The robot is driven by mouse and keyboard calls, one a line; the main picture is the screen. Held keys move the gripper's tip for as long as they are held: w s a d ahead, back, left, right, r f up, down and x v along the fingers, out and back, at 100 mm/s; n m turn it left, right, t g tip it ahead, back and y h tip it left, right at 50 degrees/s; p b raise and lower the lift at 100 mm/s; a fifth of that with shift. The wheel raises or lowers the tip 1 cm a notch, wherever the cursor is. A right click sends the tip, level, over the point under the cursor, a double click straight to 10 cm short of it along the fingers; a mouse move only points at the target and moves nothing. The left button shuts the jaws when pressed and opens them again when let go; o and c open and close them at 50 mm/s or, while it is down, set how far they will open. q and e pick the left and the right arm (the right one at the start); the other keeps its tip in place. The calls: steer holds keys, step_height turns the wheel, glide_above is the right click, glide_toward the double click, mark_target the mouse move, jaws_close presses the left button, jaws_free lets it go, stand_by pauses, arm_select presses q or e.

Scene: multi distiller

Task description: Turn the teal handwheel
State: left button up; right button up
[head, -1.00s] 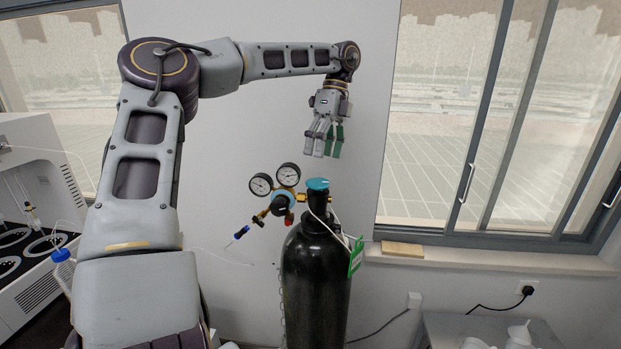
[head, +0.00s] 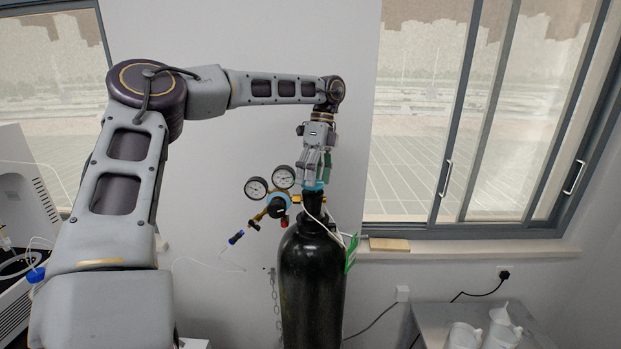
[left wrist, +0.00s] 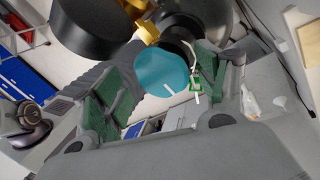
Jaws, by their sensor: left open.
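The teal handwheel (head: 312,186) sits on top of the black gas cylinder (head: 312,285). In the head view it is mostly hidden behind the fingers. In the left wrist view the left gripper (left wrist: 155,95) shows a gap on each side of the wheel. I cannot tell whether a finger touches it. My right gripper is not in view.
A brass regulator with two gauges (head: 270,182) stands close to the left of the handwheel. A green tag (head: 351,253) hangs on the cylinder's right side. A window sill (head: 470,246) runs behind. A metal table (head: 440,318) with white containers is at lower right.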

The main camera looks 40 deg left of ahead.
arm_select(q)
steer(key=shift+w, duration=0.1)
steer(key=c, duration=1.1)
steer(key=shift+m, duration=0.4)
steer(key=shift+d+f+m+y, duration=0.15)
steer(key=shift+m+y, duration=0.25)
steer(key=shift+m, duration=0.6)
steer(key=o, duration=1.1)
steer(key=shift+r, duration=0.3)
